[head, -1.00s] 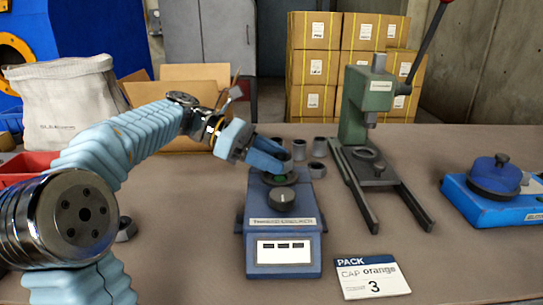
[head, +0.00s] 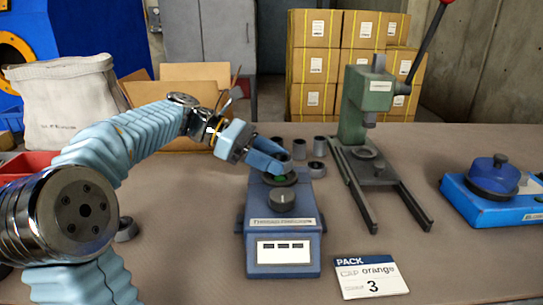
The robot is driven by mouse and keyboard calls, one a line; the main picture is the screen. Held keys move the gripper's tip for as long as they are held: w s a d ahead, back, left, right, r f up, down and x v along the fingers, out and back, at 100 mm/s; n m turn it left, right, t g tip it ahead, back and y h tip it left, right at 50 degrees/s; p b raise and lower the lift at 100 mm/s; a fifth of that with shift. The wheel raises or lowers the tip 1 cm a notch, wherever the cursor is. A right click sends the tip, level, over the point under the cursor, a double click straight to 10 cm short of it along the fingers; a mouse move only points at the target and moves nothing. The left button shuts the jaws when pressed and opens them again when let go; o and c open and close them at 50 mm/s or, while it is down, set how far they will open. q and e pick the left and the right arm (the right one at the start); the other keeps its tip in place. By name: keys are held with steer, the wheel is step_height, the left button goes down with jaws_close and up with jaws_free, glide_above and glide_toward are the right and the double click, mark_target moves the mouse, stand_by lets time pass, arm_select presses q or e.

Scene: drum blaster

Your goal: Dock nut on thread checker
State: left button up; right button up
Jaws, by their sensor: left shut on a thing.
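The blue thread checker (head: 283,245) stands in the middle of the table, with a grey knob on top and a round green-lit spot (head: 280,178) at its far end. My left gripper (head: 278,163) reaches in from the left, its blue fingers shut at that far end, just over the green spot. The nut it holds is mostly hidden by the fingers; I cannot tell whether it touches the checker. Several grey nuts (head: 319,146) stand on the table just behind the checker. My right gripper is not in view.
A green press (head: 362,125) stands right of the checker, and a blue device (head: 495,180) sits at the far right. A grey ring (head: 126,229) lies near my left arm. An open carton (head: 190,85) and red bin (head: 28,165) are behind it.

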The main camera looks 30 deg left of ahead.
arm_select(q)
steer(key=shift+f+b, duration=0.35)
steer(key=shift+f, duration=0.45)
steer(key=shift+r, duration=0.1)
steer(key=shift+r+p, duration=0.75)
steer(key=shift+p, duration=0.35)
steer(key=shift+p, duration=0.4)
stand_by(0.4)
steer(key=shift+f+b, duration=0.45)
steer(key=shift+f, duration=0.45)
steer(key=o, duration=0.9)
steer(key=shift+r, duration=0.1)
